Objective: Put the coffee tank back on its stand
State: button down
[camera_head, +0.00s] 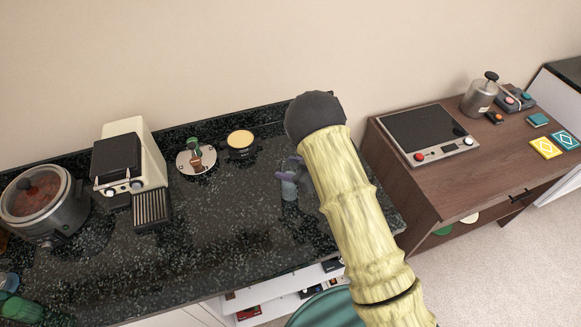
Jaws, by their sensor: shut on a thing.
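My gripper (291,171) seems to be the small purple-grey part just left of my raised arm, over the right end of the dark counter; my arm hides much of it. The white and black coffee machine (131,160) stands at the counter's back left with a ribbed drip tray (152,209) in front. A round silver plate (184,167) carrying a green and brown item lies right of it. I cannot tell which thing is the stand.
A round pot (62,222) stands at the counter's left end, with green glassware (20,309) in front. A small yellow-topped dish (240,141) is at the back. A brown cabinet (433,188) on the right holds a scale-like device (440,151). The counter's middle front is clear.

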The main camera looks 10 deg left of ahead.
jog(key=c, duration=0.5)
grip_release()
jog(key=shift+r, duration=0.15)
jog(key=shift+d, duration=0.25)
jog(key=b+v, duration=0.4)
jog(key=v, duration=0.7)
jog(key=shift+s+d+r, duration=0.15)
jog(key=shift+d, duration=0.05)
